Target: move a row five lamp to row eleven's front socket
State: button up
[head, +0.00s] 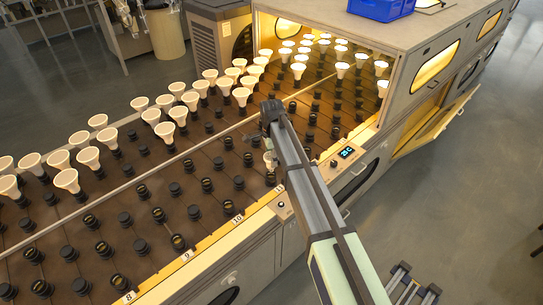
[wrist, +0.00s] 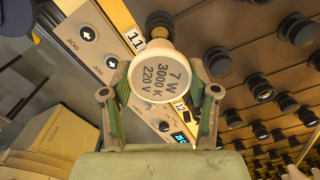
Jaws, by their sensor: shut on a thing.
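My gripper (wrist: 158,95) is shut on a lamp (wrist: 157,78). The lamp's white round face, printed 7 W 3000 K 220 V, points toward the wrist camera. In the head view the lamp (head: 268,159) shows as a small pale shape beside my arm, over the front edge of the rack near the row 11 label. The 11 label (wrist: 136,37) and the 12 label (wrist: 180,107) show on the rail in the wrist view. The lamp's base is hidden.
The rack holds many dark sockets (head: 207,185), empty at the front. White lamps (head: 88,158) stand in the back lines. Lit lamps (head: 342,69) glow inside the oven housing (head: 400,60), right of my arm. A control display (head: 347,153) sits on the front rail.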

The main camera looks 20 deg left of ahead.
jog(key=shift+f, duration=0.2)
jog(key=shift+f, duration=0.35)
jog(key=shift+f+b, duration=0.6)
jog(key=shift+f, duration=0.4)
jog(key=shift+f, duration=0.35)
jog(key=shift+f, duration=0.15)
jog(key=o, duration=1.2)
jog(key=shift+o, duration=0.2)
notch_tip(320, 180, up, 12)
jog(key=shift+r, duration=0.1)
